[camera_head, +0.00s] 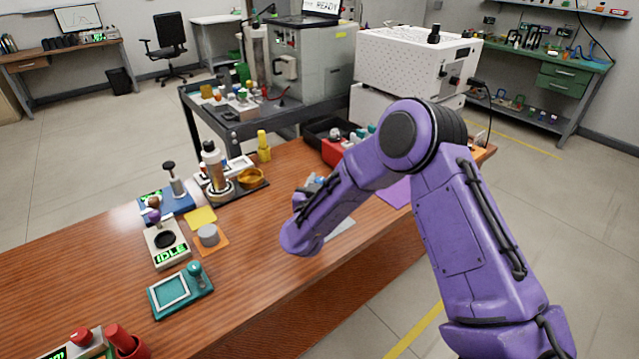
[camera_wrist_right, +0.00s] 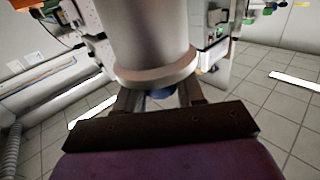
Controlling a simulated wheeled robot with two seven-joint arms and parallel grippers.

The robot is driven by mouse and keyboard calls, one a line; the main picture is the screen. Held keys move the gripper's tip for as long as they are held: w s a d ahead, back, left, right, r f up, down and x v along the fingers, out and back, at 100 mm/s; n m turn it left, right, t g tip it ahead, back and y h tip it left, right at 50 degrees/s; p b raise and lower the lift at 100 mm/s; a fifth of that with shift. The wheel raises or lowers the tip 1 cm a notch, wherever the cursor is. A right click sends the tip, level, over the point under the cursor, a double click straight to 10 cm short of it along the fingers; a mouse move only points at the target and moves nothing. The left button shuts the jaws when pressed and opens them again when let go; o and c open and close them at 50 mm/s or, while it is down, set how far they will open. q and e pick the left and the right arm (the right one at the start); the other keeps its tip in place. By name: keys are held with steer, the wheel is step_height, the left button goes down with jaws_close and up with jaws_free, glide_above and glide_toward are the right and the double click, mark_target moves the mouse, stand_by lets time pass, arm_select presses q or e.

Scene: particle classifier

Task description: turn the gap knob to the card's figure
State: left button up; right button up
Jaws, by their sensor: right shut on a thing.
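My right gripper (camera_wrist_right: 160,95) shows in the right wrist view as two dark fingers, shut on a blue and grey thing beneath a large grey cylinder with a flared rim (camera_wrist_right: 150,45). I cannot tell whether the held part is the gap knob. In the head view my purple right arm crosses the right half, and its wrist hides most of the gripper and what it holds. A small grey-blue piece (camera_head: 318,182) shows past the forearm. I cannot make out a card with a figure. My left gripper is not in view.
The wooden table (camera_head: 260,290) bears an IDLE scale (camera_head: 168,248), a teal tray (camera_head: 180,290), a yellow pad (camera_head: 201,217) and a yellow bottle (camera_head: 263,147). A white machine (camera_head: 415,60) stands behind the arm. The table's front middle is clear.

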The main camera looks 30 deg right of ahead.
steer(key=o, duration=0.9)
steer(key=shift+o, duration=0.2)
steer(key=b+v, duration=0.1)
steer(key=v, duration=0.9)
steer(key=shift+s+a, duration=0.15)
steer(key=shift+s, duration=0.05)
